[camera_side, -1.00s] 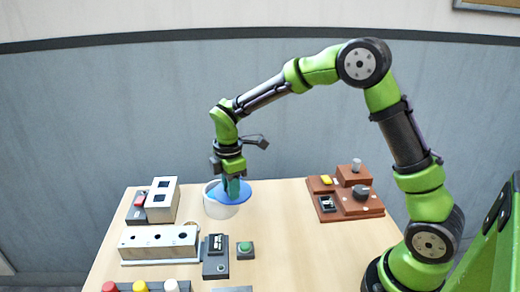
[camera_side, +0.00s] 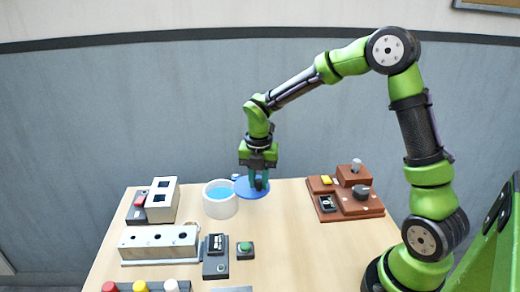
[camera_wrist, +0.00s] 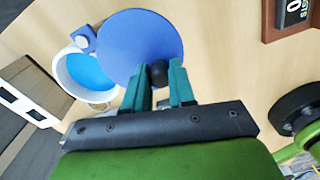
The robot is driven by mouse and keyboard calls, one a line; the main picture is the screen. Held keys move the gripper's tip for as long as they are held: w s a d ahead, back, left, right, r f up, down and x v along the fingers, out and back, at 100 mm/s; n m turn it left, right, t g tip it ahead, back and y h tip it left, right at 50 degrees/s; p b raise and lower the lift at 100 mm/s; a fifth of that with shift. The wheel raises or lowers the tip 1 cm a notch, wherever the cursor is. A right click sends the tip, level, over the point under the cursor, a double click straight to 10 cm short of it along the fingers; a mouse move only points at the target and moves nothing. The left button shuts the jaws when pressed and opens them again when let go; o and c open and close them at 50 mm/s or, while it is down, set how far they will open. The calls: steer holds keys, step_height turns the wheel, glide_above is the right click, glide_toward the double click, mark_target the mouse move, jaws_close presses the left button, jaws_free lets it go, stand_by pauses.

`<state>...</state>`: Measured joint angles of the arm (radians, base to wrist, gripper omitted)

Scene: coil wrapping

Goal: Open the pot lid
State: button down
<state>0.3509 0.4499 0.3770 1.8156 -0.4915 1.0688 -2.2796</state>
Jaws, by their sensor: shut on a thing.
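The white pot (camera_side: 220,205) stands on the table, uncovered, with blue contents showing inside. It also shows in the wrist view (camera_wrist: 64,76). The blue lid (camera_side: 243,188) is to the right of the pot, and in the wrist view it is a blue disc (camera_wrist: 135,42) with a dark knob (camera_wrist: 158,73). My gripper (camera_side: 259,184) is shut on the lid's knob, with green fingers on both sides of it in the wrist view (camera_wrist: 163,85). I cannot tell whether the lid touches the table.
A brown block panel (camera_side: 345,203) with a knob and buttons stands at the right. A white box (camera_side: 163,199) is left of the pot. A grey block with holes (camera_side: 158,242) and a green button (camera_side: 245,250) are in front.

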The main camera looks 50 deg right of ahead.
steer(key=shift+w+d+r+n, duration=0.1)
steer(key=shift+d+n, duration=0.7)
steer(key=shift+n, duration=0.3)
steer(key=c, duration=0.9)
jaws_free()
steer(key=shift+c, duration=0.2)
step_height(320, 180, up, 17)
